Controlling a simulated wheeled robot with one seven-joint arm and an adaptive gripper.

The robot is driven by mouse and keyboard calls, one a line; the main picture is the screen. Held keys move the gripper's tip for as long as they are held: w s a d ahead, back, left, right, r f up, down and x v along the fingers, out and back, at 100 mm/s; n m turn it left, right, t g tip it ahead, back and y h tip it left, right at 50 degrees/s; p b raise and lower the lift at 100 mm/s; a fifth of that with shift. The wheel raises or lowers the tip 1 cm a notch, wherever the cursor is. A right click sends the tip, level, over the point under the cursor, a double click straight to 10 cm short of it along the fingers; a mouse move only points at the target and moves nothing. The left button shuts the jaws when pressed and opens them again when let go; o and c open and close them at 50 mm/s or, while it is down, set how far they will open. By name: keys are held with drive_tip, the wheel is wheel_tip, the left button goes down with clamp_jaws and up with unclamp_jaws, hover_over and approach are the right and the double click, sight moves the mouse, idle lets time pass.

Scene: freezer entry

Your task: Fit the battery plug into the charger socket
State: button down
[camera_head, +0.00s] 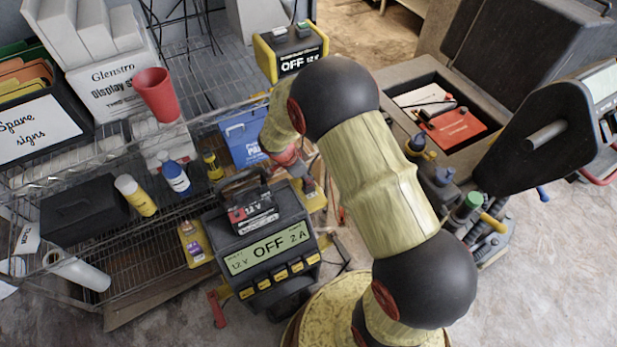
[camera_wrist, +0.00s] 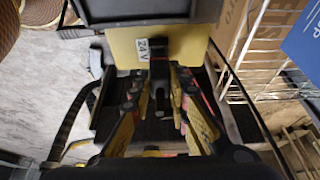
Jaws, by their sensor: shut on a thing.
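My gripper (camera_wrist: 161,82) is shut on a black plug (camera_wrist: 160,88), a narrow dark piece between the fingers in the wrist view. Just ahead of the fingertips is a yellow panel (camera_wrist: 122,46) with a white "24 V" label (camera_wrist: 142,49). A dark fitting (camera_wrist: 162,46) sits beside the label; I cannot tell whether the plug touches it. In the head view, a large black charger (camera_head: 265,243) reads "12 V OFF 2 A". A block marked "12 V" (camera_head: 252,212) is on its top.
A wire shelf (camera_head: 150,282) at left holds bottles, a black box (camera_head: 85,212) and a red cup (camera_head: 155,95). A smaller yellow-black charger (camera_head: 290,52) stands at the back. Dark cables (camera_wrist: 80,115) run beside my gripper. Bare floor (camera_head: 545,270) lies at right.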

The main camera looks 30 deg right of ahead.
drive_tip(key=shift+f, duration=0.8)
drive_tip(key=c, duration=1.6)
unclamp_jaws()
drive_tip(key=v, duration=1.2)
